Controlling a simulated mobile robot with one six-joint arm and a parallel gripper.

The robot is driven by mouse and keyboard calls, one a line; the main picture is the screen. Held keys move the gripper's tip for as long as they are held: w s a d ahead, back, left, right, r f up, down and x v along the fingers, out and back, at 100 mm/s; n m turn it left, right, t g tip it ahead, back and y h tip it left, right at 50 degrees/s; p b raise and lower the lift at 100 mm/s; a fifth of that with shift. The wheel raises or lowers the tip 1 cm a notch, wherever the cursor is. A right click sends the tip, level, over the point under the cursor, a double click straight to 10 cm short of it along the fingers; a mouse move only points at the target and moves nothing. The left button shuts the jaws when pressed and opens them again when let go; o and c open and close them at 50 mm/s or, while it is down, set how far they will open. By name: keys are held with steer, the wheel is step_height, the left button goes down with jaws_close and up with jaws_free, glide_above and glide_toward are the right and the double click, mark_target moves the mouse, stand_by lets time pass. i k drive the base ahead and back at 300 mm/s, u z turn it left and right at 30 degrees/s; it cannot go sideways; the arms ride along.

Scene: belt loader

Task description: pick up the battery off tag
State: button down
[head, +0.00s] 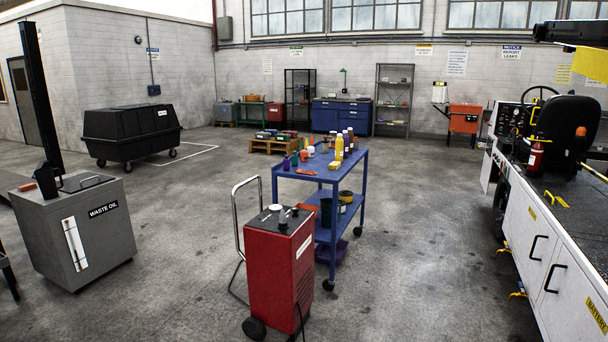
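I cannot make out a battery off tag for certain in the head view. A yellow label reading "BATTERY" (596,316) is on the white side panel of the vehicle at the lower right. The blue cart (322,183) in the middle carries several bottles, a yellow block (334,165) and a flat orange-red item (306,172), too small to identify. My gripper is not in view.
A red wheeled unit (268,270) stands in front of the cart. A grey waste oil cabinet (95,245) is at left, with a black wheeled bin (130,128) behind. The white vehicle (540,245) fills the right. Open floor (430,245) lies between cart and vehicle.

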mark_target(300, 171)
steer(key=z, duration=0.85)
steer(key=i, duration=3.5)
